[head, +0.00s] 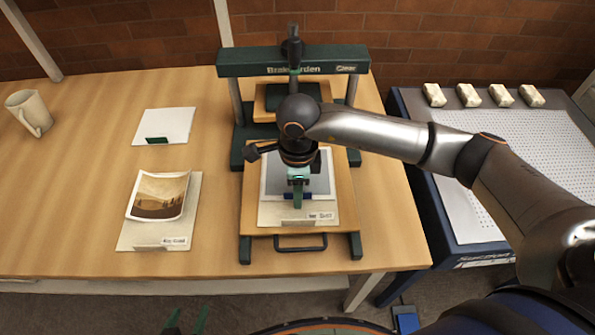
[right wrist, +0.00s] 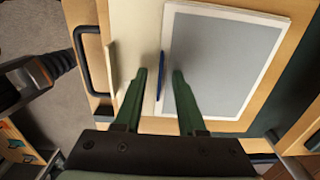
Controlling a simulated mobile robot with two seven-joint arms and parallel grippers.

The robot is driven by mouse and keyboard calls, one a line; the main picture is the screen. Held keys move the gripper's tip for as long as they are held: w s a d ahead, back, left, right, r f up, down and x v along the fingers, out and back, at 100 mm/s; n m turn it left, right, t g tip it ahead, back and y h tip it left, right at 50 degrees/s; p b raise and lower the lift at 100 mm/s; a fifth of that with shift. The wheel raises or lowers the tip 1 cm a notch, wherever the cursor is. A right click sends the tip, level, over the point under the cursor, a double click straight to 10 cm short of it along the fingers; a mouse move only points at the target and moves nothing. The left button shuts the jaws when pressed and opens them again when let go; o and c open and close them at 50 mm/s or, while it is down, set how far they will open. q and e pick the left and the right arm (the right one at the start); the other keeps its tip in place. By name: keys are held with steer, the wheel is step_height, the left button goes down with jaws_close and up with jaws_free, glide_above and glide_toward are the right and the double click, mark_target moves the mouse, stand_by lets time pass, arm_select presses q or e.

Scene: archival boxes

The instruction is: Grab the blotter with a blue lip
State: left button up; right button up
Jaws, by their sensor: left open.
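The blotter with the blue lip (head: 274,176) is a white-edged grey sheet lying on a cream board on the wooden bed of the press. It also shows in the right wrist view (right wrist: 225,62), with its narrow blue lip (right wrist: 161,70) on the edge. My right gripper (head: 298,205) is above the blotter's front edge, pointing down. In the right wrist view its two green fingers (right wrist: 160,78) are apart, with the blue lip between them in the picture; I cannot tell whether they touch it. My left gripper (head: 185,322) is open at the bottom edge, away from the blotter.
The green press frame (head: 225,62) stands around the bed, with a handle (head: 301,248) at the front. On the left are a white blotter with a green lip (head: 172,122), a curled photograph (head: 158,192) on a labelled board and a mug (head: 27,110). A perforated blue-framed table (head: 540,150) stands right.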

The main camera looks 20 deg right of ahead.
jaws_close()
stand_by(1.2)
